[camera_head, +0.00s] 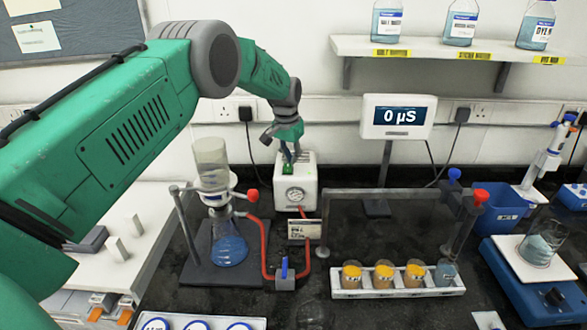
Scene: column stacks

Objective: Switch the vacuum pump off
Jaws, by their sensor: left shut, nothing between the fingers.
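The vacuum pump (296,190) is a white box with a round gauge on its front, standing at the back of the dark bench. A small green switch (287,168) shows on its top. My left gripper (289,158) is shut and empty, its fingertips pointing down at or just above the switch; I cannot tell whether they touch it. A red hose (266,240) runs near a blue-handled valve (284,268) and the filter flask (229,240), which holds blue liquid. My right gripper is out of view.
A meter reading 0 µS (397,117) stands right of the pump. A metal frame (390,191) and a white rack (398,287) of jars stand in front. A balance (535,265) with a beaker is at right. A shelf (440,48) holds bottles.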

